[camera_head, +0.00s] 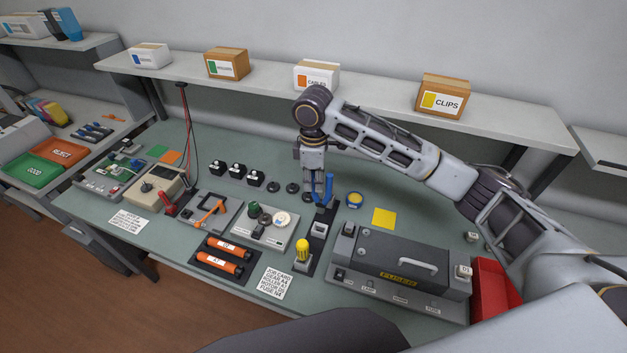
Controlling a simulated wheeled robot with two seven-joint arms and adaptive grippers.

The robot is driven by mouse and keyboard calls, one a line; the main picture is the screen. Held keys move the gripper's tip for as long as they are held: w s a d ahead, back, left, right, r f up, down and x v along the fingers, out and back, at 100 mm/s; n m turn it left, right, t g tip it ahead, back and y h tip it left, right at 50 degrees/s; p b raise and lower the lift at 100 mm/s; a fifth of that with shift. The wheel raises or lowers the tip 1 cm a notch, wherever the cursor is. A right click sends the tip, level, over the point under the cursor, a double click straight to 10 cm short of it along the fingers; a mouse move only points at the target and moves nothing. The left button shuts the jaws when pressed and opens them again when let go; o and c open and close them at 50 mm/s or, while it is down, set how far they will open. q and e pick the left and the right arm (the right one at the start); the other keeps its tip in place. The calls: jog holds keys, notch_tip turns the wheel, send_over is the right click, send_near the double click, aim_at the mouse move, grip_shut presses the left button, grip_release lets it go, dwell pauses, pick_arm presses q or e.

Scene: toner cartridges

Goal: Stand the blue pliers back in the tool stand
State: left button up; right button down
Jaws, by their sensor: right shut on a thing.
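The blue pliers (328,188) are upright, with their blue handles up at my right gripper (316,180). My right gripper is shut on them and points down. The tool stand (318,229) is a narrow dark block on the bench, directly below the pliers in the picture. I cannot tell whether the pliers' lower end is inside the stand or just above it. A yellow-handled tool (302,250) stands at the front end of the stand. My left gripper is not in view.
A grey fuser unit (405,262) stands right of the stand. A tray with round parts (262,228) is close on its left. A shelf with boxes (317,76) runs behind.

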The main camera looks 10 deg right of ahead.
aim_at(314, 194)
jog(key=shift+m, duration=0.3)
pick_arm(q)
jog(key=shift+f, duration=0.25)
pick_arm(e)
jog(key=shift+f, duration=0.15)
jog(key=shift+f+b, duration=2.55)
jog(key=shift+b, duration=1.1)
jog(key=shift+f+b, duration=0.25)
jog(key=shift+b, duration=0.15)
jog(key=shift+f+b, duration=0.2)
jog(key=shift+b, duration=0.15)
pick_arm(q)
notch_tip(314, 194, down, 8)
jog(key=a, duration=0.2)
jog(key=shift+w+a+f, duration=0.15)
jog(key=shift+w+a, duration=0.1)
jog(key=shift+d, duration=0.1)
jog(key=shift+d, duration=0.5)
